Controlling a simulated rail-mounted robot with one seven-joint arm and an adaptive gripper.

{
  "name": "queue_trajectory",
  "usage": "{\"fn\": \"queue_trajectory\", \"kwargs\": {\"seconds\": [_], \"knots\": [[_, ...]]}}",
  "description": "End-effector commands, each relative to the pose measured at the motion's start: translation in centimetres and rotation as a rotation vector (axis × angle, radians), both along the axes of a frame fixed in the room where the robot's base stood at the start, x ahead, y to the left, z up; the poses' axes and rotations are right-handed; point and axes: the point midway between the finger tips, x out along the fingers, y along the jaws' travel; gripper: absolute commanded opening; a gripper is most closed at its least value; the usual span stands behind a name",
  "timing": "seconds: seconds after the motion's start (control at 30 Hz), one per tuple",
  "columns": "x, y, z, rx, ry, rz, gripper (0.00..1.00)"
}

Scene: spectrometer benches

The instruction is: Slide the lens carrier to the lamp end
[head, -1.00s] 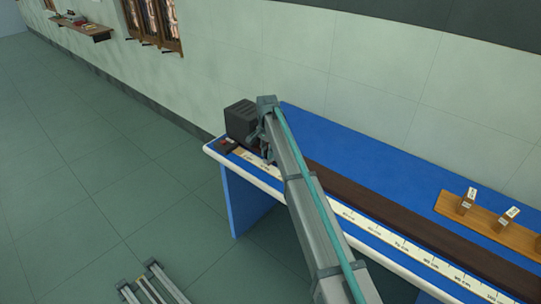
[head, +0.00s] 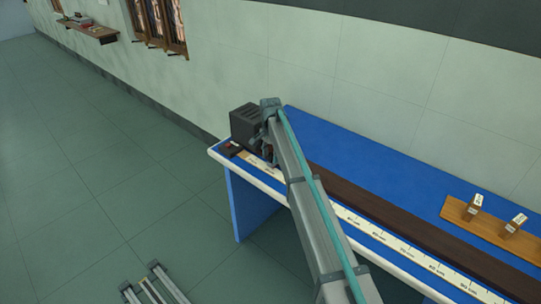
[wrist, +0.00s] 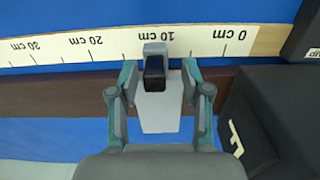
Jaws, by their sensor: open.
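In the wrist view the lens carrier (wrist: 160,108) is a pale grey plate with a grey-capped dark upright piece, on the dark brown rail (wrist: 60,95) near the 10 cm mark. My gripper (wrist: 160,67) is open, one finger on each side of the upright piece. A gap shows at each finger, at least on the left. The black lamp housing (wrist: 275,105) stands to the right, by the 0 cm end. In the head view the lamp (head: 244,122) is at the far left bench end. My arm hides the carrier and fingertips there.
The white centimetre scale (wrist: 75,48) runs beside the rail on the blue bench (head: 350,145). A small dark labelled piece (wrist: 306,38) lies beyond the 0 cm mark. A wooden holder (head: 495,228) with small labelled blocks stands at the right. The wall is close behind the bench.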

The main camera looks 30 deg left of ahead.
Motion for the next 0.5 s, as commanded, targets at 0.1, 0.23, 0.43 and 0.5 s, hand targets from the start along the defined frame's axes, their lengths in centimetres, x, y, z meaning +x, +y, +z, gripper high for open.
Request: {"fn": "queue_trajectory", "kwargs": {"seconds": [0.1,0.23,0.43,0.5], "knots": [[0.0,0.0,0.7,0.001,-0.001,0.000,0.48],[0.0,0.0,2.5,0.002,-0.001,0.000,0.48],[0.1,0.1,6.3,0.002,-0.001,0.000,0.48],[0.1,0.1,7.6,0.001,-0.002,0.000,0.48]]}}
